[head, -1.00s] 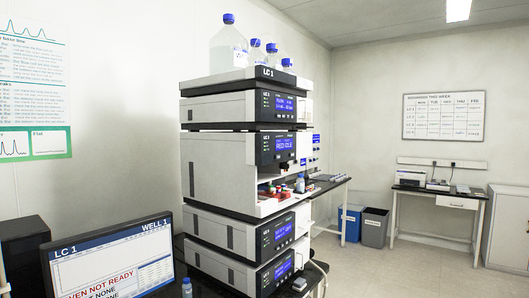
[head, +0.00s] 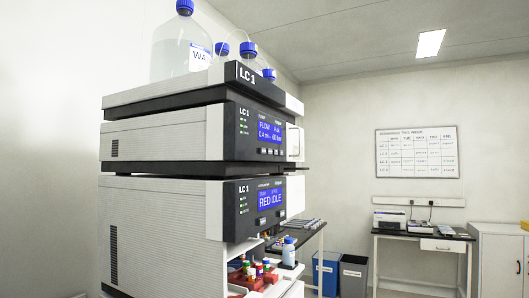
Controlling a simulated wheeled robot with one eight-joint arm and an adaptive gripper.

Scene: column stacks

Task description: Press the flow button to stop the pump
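The pump module (head: 165,140) is the upper unit of the LC 1 stack. Its dark front panel has a blue display (head: 270,132) reading FLOW, about 0.4 m, and what looks like 68 bar. A row of small buttons (head: 270,151) sits below the display; their labels are too small to read, so I cannot tell which is the flow button. Green status lights show left of the display. My gripper is in neither view of the head camera.
Below the pump is a module (head: 160,225) whose display reads RED IDLE, with an open bay of coloured-cap vials (head: 250,272). Capped bottles (head: 183,45) stand on top. Behind are a bench (head: 300,240), blue and grey bins (head: 326,272) and a side table (head: 420,237).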

